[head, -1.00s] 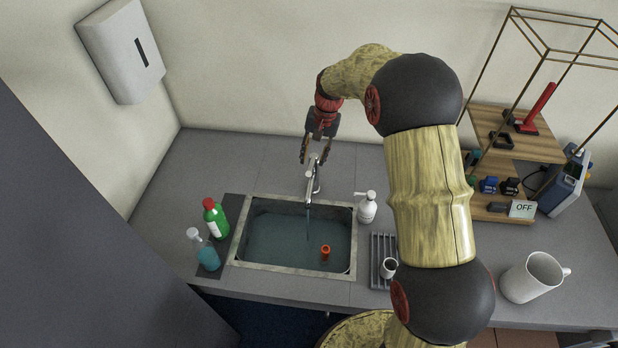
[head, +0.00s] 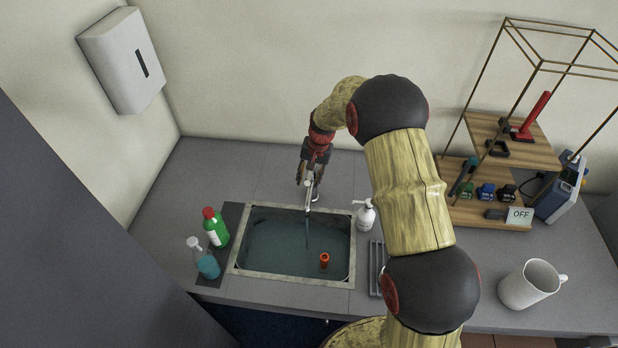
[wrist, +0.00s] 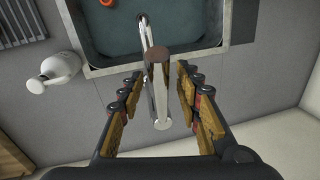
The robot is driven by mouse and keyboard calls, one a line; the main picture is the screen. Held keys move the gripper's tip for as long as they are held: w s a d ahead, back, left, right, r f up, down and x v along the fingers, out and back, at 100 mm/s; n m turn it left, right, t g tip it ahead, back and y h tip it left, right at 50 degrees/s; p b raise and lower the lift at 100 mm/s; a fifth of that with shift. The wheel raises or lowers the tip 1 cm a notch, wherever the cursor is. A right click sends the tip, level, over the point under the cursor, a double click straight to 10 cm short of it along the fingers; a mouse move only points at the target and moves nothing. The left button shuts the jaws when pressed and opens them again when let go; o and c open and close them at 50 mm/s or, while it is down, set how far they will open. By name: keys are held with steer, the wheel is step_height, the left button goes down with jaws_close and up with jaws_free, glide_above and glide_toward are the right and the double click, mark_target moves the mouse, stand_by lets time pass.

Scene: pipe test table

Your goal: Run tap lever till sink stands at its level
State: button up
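The sink (head: 262,275) is set in the grey counter and holds bluish water. A small orange-red cylinder (head: 324,260) stands in the water near the sink's front right. The chrome tap (head: 309,193) stands at the sink's back edge, and a thin stream seems to fall from its spout. In the wrist view, the tap's lever (wrist: 158,75) lies between the fingers of my gripper (wrist: 158,95). The fingers are apart on both sides of it, with gaps visible. In the head view my gripper (head: 306,178) is right over the tap, hiding part of it.
A white soap dispenser (head: 365,217) stands right of the sink, beside a dark drain rack (head: 376,270). A green bottle (head: 217,232) and a blue spray bottle (head: 205,262) stand left. A white mug (head: 530,285) and a wooden rack (head: 510,150) are farther right.

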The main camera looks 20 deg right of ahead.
steer(key=shift+c, duration=0.8)
jaws_close()
